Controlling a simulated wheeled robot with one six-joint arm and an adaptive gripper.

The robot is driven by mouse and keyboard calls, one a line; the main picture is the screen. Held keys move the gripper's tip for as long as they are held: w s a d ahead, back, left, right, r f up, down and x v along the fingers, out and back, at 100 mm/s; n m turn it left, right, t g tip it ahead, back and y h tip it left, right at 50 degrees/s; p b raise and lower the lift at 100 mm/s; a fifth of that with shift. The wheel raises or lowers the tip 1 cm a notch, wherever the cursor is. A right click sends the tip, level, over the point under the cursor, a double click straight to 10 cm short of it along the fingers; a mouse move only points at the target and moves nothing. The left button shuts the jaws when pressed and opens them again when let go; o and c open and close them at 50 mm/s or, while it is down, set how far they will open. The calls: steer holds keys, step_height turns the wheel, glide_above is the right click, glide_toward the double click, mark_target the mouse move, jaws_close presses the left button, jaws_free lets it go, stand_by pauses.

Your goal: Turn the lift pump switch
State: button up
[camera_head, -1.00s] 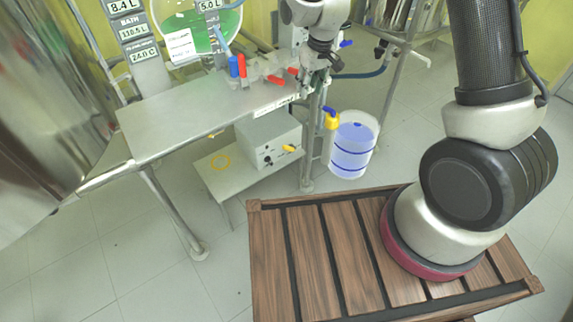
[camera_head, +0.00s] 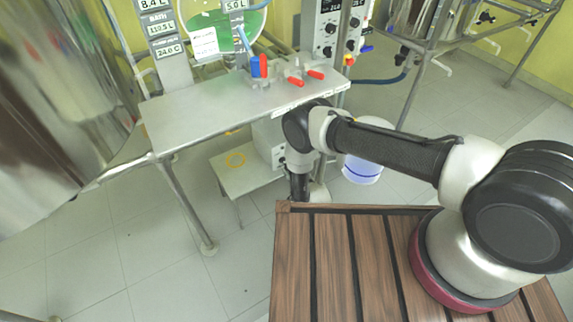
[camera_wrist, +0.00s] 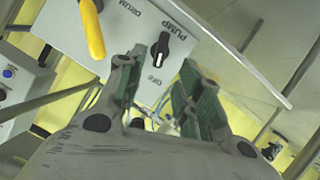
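The lift pump switch (camera_wrist: 160,50) is a small black knob with a white mark on the grey control box (camera_wrist: 140,18) in the wrist view. The words DRUM, PUMP and OFF are printed around it. My gripper (camera_wrist: 161,68) is open, its green-lined fingers pointing at the box face on either side of the knob's line. I cannot tell whether they touch the box. In the head view my forearm and wrist cover most of the box (camera_head: 266,138), and the switch and my fingers cannot be made out there.
A yellow handle (camera_wrist: 92,28) sticks out left of the switch. In the head view, a steel bench (camera_head: 205,122) with red and blue valve handles stands above the low shelf (camera_head: 228,180). A bucket (camera_head: 362,172) is partly behind my arm. Floor at the lower left is clear.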

mark_target(285, 163)
steer(key=x, duration=0.7)
steer(key=shift+w+f, duration=0.15)
steer(key=shift+w, duration=0.1)
jaws_close()
